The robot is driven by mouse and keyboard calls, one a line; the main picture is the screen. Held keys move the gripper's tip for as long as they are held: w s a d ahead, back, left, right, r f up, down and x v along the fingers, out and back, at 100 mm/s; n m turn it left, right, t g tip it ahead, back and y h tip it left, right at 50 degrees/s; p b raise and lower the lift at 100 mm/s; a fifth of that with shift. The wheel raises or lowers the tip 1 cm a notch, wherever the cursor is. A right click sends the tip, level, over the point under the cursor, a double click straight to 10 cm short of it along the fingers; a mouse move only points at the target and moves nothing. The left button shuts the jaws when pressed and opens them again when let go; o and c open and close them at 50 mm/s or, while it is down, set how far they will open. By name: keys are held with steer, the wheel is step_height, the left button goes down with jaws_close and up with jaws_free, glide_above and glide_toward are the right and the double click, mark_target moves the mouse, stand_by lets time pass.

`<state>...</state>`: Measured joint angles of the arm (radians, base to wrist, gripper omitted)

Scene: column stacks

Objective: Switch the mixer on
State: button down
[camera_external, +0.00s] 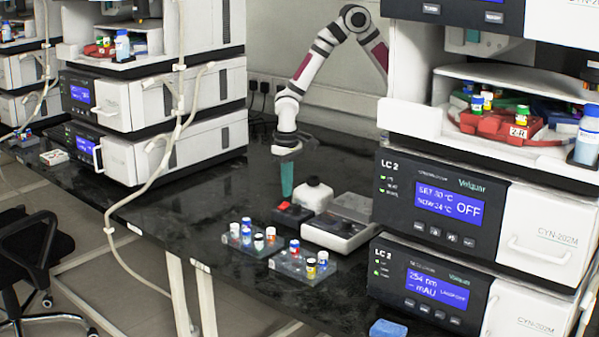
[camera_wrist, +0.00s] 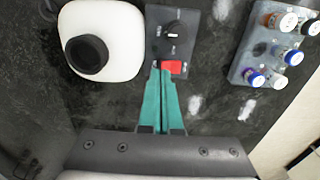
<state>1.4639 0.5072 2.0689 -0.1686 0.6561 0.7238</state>
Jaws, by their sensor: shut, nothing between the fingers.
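The mixer, a small dark box (camera_external: 294,216), stands on the black bench with a red switch (camera_external: 283,206) on top. In the wrist view its grey panel (camera_wrist: 160,47) shows a black knob (camera_wrist: 174,30) and the red switch (camera_wrist: 173,67) below it. My gripper (camera_external: 287,194) points down just above the mixer, its teal fingers shut and empty. In the wrist view the fingertips (camera_wrist: 163,71) reach the near edge of the red switch and overlap it slightly. I cannot tell if they touch it.
A white bottle with a black cap (camera_wrist: 87,54) stands close left of the mixer in the wrist view. A vial rack (camera_wrist: 240,68) is on the right. A grey-white device (camera_external: 335,235) and LC instrument stacks (camera_external: 440,200) stand nearby.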

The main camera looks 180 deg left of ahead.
steer(key=shift+f, duration=1)
stand_by(0.6)
steer(key=shift+r, duration=2.5)
steer(key=shift+w+r, duration=0.1)
steer(key=shift+w, duration=0.1)
steer(key=w+a+r+n, duration=0.55)
steer(key=w+a, duration=0.25)
steer(key=a, duration=0.2)
steer(key=w+a+r+n, duration=0.4)
steer(key=w+a+n, duration=0.25)
steer(key=a, duration=0.35)
steer(key=s+a+r+n+y, duration=0.1)
steer(key=s+a+n, duration=0.2)
steer(key=a, duration=0.6)
steer(key=s+a+r+n, duration=0.2)
steer(key=a+n, duration=0.4)
steer(key=a, duration=0.3)
steer(key=shift+s+y, duration=0.4)
